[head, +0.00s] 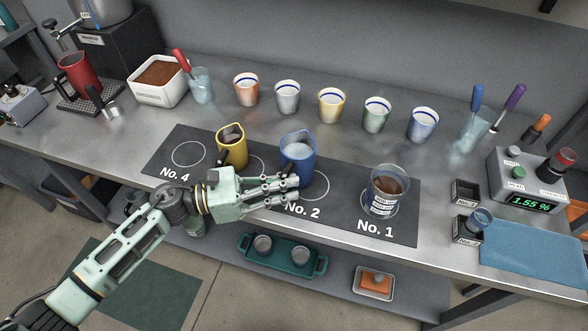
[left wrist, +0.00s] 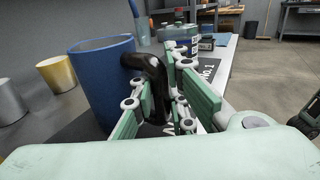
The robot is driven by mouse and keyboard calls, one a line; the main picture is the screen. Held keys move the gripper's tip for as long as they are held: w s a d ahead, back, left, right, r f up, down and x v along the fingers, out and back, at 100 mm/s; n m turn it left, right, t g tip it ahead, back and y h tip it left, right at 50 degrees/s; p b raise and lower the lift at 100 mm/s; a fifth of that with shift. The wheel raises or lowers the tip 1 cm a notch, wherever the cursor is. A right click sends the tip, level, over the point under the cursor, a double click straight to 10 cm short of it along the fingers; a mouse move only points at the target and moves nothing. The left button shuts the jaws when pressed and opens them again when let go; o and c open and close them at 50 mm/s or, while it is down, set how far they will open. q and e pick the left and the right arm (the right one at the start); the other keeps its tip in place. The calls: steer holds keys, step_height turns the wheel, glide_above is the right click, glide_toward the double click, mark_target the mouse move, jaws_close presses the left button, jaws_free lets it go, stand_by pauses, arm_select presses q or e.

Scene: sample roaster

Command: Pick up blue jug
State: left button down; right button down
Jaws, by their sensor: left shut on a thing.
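The blue jug (head: 298,163) is near the middle of the counter, at the No. 2 place on the dark mat (head: 345,212). My left gripper (head: 288,190) reaches it from the left and front. In the left wrist view the jug (left wrist: 97,84) stands upright at the left, and its black handle (left wrist: 155,88) lies between the green finger pads. The left gripper (left wrist: 160,100) is shut on this handle. Its fingers hide part of the jug's lower front in the head view, so I cannot tell whether the base touches the mat. My right gripper is out of view.
A yellow jug (head: 232,146) stands close to the left of the blue jug. A glass of brown liquid (head: 387,186) stands at No. 1. Several striped cups (head: 331,104) line the back.

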arm_select(q)
steer(key=shift+r, duration=0.15)
steer(key=shift+r, duration=0.1)
